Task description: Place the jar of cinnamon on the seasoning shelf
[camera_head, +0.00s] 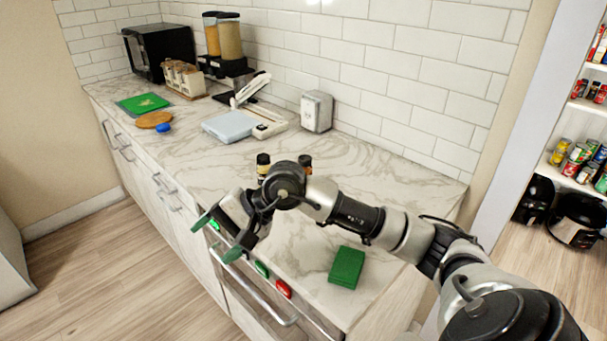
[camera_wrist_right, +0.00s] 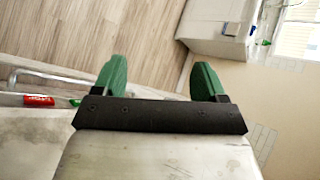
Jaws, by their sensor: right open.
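Two small jars stand on the marble counter behind my right arm: one with a black cap and a pale label (camera_head: 263,166), and a second dark jar (camera_head: 305,161), partly hidden by the arm. I cannot read which is cinnamon. My right gripper (camera_head: 217,237) is open and empty past the counter's front edge, apart from both jars. In the right wrist view its green fingers (camera_wrist_right: 161,75) are spread with nothing between them. Shelves with small red-labelled jars (camera_head: 578,88) stand at the far right, cut by the picture's edge. My left gripper is not in view.
A green block (camera_head: 346,267) lies on the counter's near right. Green and red items (camera_head: 283,288) are by the drawer handle (camera_head: 245,290). A napkin dispenser (camera_head: 316,111), a scale (camera_head: 229,126) and cereal dispensers (camera_head: 224,45) line the back. The counter's middle is clear.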

